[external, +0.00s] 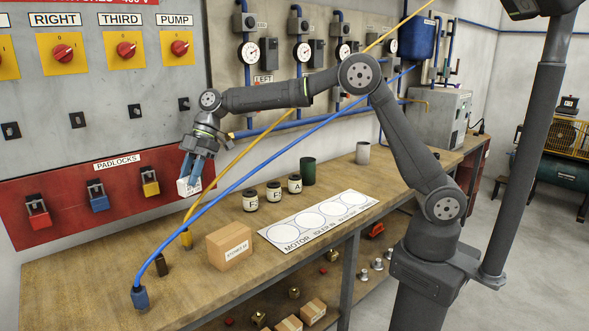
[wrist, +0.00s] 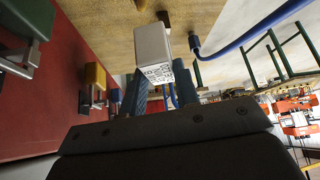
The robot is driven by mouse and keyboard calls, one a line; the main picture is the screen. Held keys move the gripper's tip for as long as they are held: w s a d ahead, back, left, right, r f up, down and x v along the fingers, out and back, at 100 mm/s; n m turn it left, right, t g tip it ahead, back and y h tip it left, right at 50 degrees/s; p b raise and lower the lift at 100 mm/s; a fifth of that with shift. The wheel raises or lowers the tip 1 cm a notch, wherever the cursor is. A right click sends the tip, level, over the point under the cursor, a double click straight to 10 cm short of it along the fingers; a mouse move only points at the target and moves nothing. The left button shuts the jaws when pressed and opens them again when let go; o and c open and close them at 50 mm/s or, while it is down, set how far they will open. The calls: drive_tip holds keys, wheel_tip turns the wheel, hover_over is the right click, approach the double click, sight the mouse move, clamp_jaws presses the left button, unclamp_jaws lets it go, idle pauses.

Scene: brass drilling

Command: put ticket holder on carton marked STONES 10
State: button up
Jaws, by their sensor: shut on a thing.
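My gripper (external: 192,172) is shut on the ticket holder (external: 188,187), a small whitish block with dark print on one face. It holds the block in the air in front of the red padlock board, above and left of the carton. In the wrist view the ticket holder (wrist: 153,50) sticks out beyond the blue fingers of my gripper (wrist: 160,88). The carton (external: 231,246) is a brown cardboard box with a white label, standing on the wooden bench. Its label is too small to read surely. Its top is bare.
On the bench (external: 90,270), a blue cable plug (external: 140,298) and a dark block (external: 161,265) stand left of the carton. A white marked sheet (external: 318,220) lies to its right, with several labelled jars (external: 273,192) behind.

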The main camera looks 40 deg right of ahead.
drive_tip(key=s+d+r+n, duration=0.1)
drive_tip(key=s+d, duration=0.2)
drive_tip(key=d, duration=0.5)
drive_tip(key=s+d+r+n, duration=0.1)
drive_tip(key=s+d, duration=0.2)
drive_tip(key=d, duration=0.5)
hover_over(230, 231)
drive_tip(key=shift+g, duration=0.4)
wheel_tip(230, 231, down, 7)
drive_tip(key=shift+f, duration=2.25)
drive_tip(key=shift+f, duration=0.1)
drive_tip(key=o, duration=1)
